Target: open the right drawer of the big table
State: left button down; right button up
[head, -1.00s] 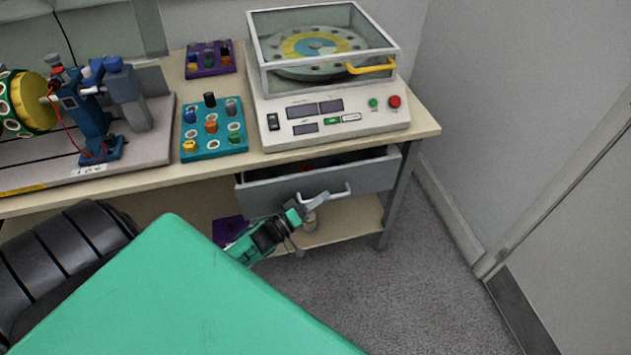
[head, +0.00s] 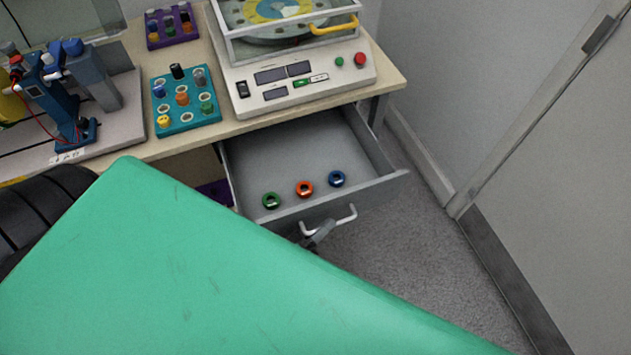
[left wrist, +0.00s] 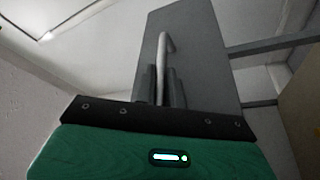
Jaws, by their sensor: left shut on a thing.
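The right drawer (head: 290,160) of the big table (head: 140,60) is pulled well out, and its grey inside shows in the head view. Green, orange and blue rings lie in it near the front. Its light handle (head: 345,217) is on the drawer front. My left gripper (head: 318,233) is at the left part of this handle, mostly hidden behind my green arm cover. In the left wrist view, the gripper fingers (left wrist: 167,88) are shut on the handle (left wrist: 163,60), with the grey drawer front (left wrist: 200,45) behind. My right gripper is not in view.
A white device (head: 300,80) with a clear cover and yellow handle stands on the table above the drawer. A teal block (head: 190,118) and a purple block (head: 172,40) hold coloured pieces. A wall and door (head: 560,180) stand at the right, with bare carpet (head: 410,245) between.

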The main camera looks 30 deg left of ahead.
pick_arm(q)
jog(key=shift+s+d, duration=1.7)
jog(key=shift+d, duration=0.25)
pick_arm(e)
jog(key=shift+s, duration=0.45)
pick_arm(q)
jog(key=c, duration=1.5)
grip_release()
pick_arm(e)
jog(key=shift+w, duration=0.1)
